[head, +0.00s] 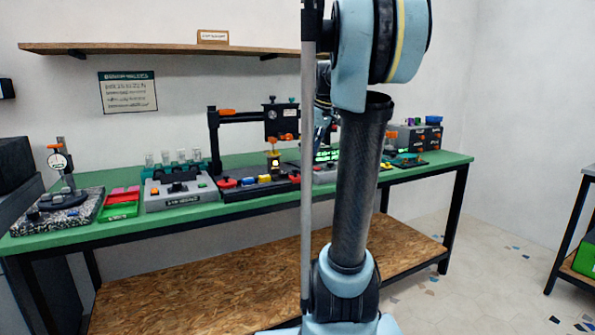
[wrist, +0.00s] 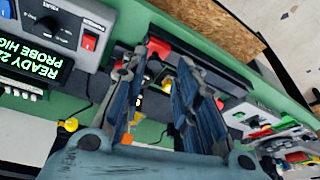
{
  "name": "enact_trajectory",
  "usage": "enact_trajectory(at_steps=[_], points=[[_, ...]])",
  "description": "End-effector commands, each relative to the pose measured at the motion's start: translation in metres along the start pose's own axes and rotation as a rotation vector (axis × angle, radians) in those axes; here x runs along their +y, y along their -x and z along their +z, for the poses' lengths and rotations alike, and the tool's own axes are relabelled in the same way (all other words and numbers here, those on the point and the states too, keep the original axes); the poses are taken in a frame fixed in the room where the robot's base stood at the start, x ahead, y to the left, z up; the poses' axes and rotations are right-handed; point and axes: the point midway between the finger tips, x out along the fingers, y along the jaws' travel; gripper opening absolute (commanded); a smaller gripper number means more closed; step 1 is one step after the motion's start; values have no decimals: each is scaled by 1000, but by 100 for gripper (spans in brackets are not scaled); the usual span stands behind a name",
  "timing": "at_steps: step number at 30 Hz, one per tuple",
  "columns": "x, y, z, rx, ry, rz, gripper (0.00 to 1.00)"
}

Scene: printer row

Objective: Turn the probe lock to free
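A black probe stand (head: 213,135) stands on the green bench in the head view, with a dark head block (head: 281,122) on its arm. Orange parts show on the stand: a handle (head: 226,112), a small piece on the block (head: 287,137) and a knob below it (head: 272,142). I cannot tell which is the probe lock. My gripper (wrist: 170,56) is open and empty in the wrist view, above the bench. Red, yellow and orange parts show around and between its fingers, partly hidden. In the head view my arm hides most of the gripper.
A display (wrist: 38,62) reads "READY" and "PROBE HIGH", cut off, beside a red switch (wrist: 90,42). A dial gauge (head: 60,161), red and green trays (head: 119,208) and a grey vial unit (head: 180,193) stand left on the bench (head: 160,222). A shelf (head: 150,48) hangs above.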

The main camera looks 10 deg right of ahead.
Motion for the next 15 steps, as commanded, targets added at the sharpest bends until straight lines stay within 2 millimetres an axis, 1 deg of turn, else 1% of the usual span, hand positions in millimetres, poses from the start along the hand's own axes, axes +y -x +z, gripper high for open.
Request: enact_trajectory(at_steps=[1, 3, 6, 10, 15], points=[[16, 5, -15, 10, 24, -4, 28], [32, 11, -31, 23, 61, -11, 28], [52, 16, -49, 39, 105, -17, 28], [69, 21, -64, 54, 143, -22, 28], [77, 20, -71, 61, 164, -24, 28]])
